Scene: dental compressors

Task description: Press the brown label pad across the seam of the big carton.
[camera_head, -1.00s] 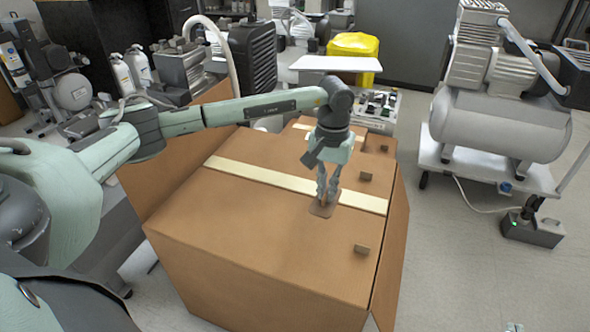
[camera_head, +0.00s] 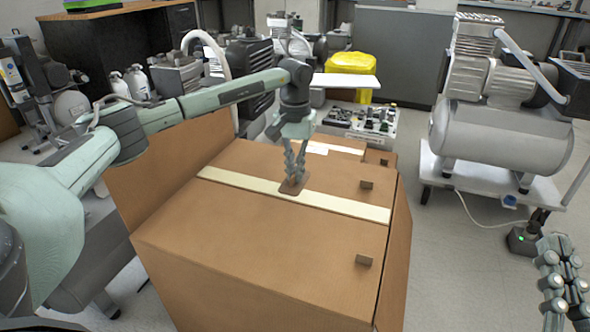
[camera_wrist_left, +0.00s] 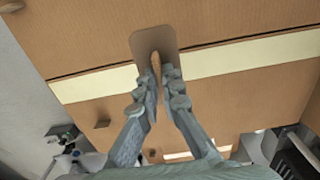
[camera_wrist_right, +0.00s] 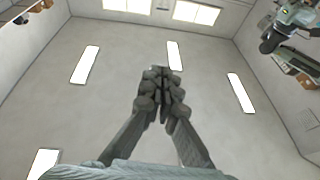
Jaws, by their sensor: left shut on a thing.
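The big carton (camera_head: 250,235) stands in the middle with a cream strip (camera_head: 345,205) across its top. My left gripper (camera_head: 293,176) is shut on the brown label pad (camera_head: 289,189) and points down over the strip. In the left wrist view the pad (camera_wrist_left: 150,39) is a flat plate with rounded corners, held between the fingertips (camera_wrist_left: 160,80) and overlapping the strip (camera_wrist_left: 240,57). I cannot tell whether the pad touches the carton. My right gripper (camera_head: 562,285) is at the right edge, away from the carton, and is shut and empty in the right wrist view (camera_wrist_right: 160,84).
Small brown blocks (camera_head: 366,184) sit along the carton's right side, and side flaps (camera_head: 394,258) hang open. A smaller carton (camera_head: 345,146) stands behind. A compressor on a white cart (camera_head: 495,135) stands at the right. The floor (camera_head: 470,270) between carton and right gripper is clear.

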